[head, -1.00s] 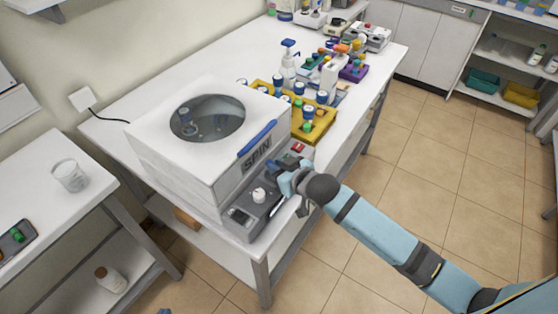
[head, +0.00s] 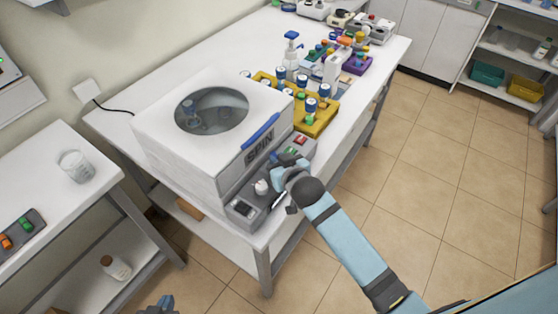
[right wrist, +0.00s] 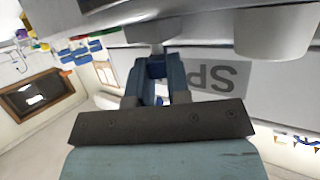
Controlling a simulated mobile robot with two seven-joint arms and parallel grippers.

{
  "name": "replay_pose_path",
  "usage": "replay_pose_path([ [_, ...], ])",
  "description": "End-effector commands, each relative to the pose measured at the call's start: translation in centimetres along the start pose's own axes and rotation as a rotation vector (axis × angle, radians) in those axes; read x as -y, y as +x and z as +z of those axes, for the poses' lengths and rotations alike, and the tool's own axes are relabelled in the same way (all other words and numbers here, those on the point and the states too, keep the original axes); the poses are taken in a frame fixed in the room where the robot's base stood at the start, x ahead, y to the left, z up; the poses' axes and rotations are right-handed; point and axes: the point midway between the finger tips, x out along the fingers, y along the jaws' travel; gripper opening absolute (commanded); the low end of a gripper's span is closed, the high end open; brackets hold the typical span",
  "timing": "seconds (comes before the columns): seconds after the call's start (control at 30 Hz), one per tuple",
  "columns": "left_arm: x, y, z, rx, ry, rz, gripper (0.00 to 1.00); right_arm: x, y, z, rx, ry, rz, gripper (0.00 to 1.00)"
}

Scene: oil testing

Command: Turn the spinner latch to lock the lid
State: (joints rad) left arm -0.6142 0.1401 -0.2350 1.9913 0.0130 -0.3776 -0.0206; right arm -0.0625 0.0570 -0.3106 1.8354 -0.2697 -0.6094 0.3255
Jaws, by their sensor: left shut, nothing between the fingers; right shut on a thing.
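The white spinner (head: 182,143) stands on the table with its round-windowed lid (head: 212,110) down and a blue handle (head: 260,132) on the lid's front edge. My right gripper (head: 283,167) is at the spinner's front panel, right of the white knob (head: 262,187). In the right wrist view its blue fingers (right wrist: 157,66) are shut on a small grey part (right wrist: 152,30), seemingly the spinner latch. The fingers hide most of it, so its turn angle cannot be told. My left gripper (head: 160,304) is shut and empty at the bottom edge of the head view, away from the spinner.
A yellow rack (head: 318,123) with blue-capped bottles stands right behind the spinner. A pump bottle (head: 291,55) and a purple rack (head: 357,66) stand further back. A side table at left holds a glass beaker (head: 76,166). The floor at right is clear.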

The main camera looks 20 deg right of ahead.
Motion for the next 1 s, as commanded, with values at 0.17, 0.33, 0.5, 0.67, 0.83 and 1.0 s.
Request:
replay_pose_path([
  [0.17,0.0,0.0,0.0,0.000,0.000,0.000,0.00,0.0,0.0,-0.1,-0.002,0.000,0.000,0.40],
  [0.33,0.0,0.0,-0.1,-0.001,-0.001,0.000,0.00,0.0,0.0,-0.1,-0.001,0.000,-0.001,0.43],
  [0.5,0.0,0.0,-0.1,-0.003,-0.001,0.000,0.00,0.0,-0.3,0.0,-0.001,0.000,-0.001,0.43],
  [0.67,0.0,0.1,-0.1,-0.004,-0.001,0.000,0.00,0.0,-2.2,0.1,0.000,0.000,-0.001,0.43],
  [0.83,0.0,0.3,0.2,-0.004,-0.001,0.000,0.00,0.0,-6.1,0.1,0.000,0.001,-0.001,0.43],
  [1.0,0.0,0.4,0.5,-0.004,-0.001,0.000,0.00,0.0,-9.9,0.2,0.000,0.000,-0.001,0.43],
])
